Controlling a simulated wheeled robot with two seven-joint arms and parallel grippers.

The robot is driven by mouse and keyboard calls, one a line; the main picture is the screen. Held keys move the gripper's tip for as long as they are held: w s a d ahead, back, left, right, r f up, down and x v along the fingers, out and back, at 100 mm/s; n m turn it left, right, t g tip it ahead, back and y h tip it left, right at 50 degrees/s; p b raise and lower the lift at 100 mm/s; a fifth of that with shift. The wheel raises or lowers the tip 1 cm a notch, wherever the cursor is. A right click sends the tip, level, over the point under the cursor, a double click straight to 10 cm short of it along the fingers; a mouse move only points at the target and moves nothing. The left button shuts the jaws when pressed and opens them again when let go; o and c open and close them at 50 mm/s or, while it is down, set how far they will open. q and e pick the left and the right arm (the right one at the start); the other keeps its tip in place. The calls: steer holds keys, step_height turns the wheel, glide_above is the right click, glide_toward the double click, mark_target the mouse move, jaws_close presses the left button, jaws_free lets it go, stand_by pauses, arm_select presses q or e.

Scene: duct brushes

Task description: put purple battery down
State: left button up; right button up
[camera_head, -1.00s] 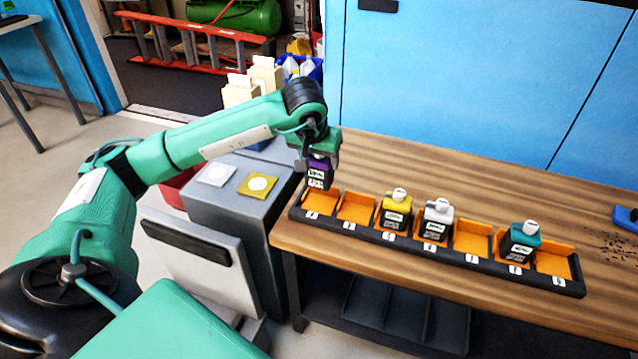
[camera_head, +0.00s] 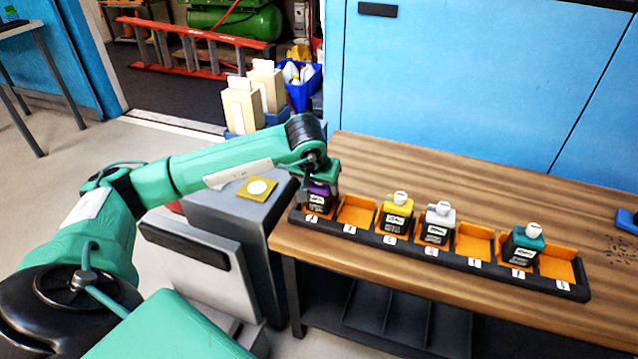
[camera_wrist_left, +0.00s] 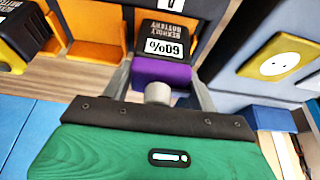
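The purple battery (camera_head: 319,198) is upright in the leftmost compartment of the black-edged battery rack (camera_head: 402,247). Its dark lower body and "60%" label show in the left wrist view, where the purple battery (camera_wrist_left: 163,67) sits between the fingers. My left gripper (camera_head: 321,181) reaches down over it from above, with a finger along each side; it appears shut on the battery. The battery's contact with the compartment floor is hidden. My right gripper is not in view.
A yellow battery (camera_head: 394,217), a white battery (camera_head: 438,224) and a teal battery (camera_head: 523,245) stand in other compartments. Orange compartments between and beside them are empty. The wooden table (camera_head: 460,180) is clear behind the rack. A grey machine (camera_head: 232,222) stands close to its left.

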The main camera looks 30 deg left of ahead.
arm_select(q)
steer(key=o, duration=0.4)
steer(key=shift+r, duration=0.2)
